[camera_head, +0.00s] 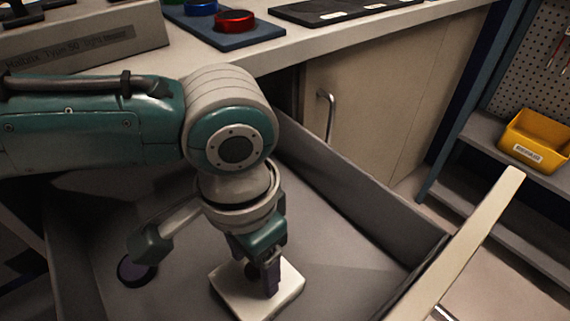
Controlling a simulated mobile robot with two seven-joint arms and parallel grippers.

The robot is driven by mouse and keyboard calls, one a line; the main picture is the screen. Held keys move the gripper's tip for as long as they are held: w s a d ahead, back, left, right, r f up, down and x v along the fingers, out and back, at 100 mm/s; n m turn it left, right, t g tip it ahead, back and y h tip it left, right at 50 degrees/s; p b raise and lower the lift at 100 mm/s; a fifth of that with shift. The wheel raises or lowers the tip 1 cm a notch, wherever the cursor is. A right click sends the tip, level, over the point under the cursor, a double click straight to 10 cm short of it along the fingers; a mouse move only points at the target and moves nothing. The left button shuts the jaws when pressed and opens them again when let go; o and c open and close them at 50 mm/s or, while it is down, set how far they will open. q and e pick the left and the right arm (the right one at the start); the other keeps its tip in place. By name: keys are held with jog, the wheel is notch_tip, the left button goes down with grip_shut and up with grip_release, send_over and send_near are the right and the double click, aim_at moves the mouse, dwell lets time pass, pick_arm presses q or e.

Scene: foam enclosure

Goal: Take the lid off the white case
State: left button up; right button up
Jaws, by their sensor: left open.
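The white case (229,287) lies flat in an open grey drawer (345,270), near the bottom middle of the head view. Its pale, square top faces up. My left gripper (268,283) points down at the case from above, with its jaws open. The dark fingers overlap the middle and far part of the case top; I cannot tell whether they touch it. The gripper and wrist hide part of the case and any knob or lid edge there. My right gripper is not in view.
The drawer's grey side wall (362,200) and pale front panel (462,243) bound the space around my left arm. A yellow bin (537,140) stands on a shelf at right.

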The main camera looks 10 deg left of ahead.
pick_arm(q)
grip_shut()
dwell(0.3)
jog(key=shift+r, duration=0.15)
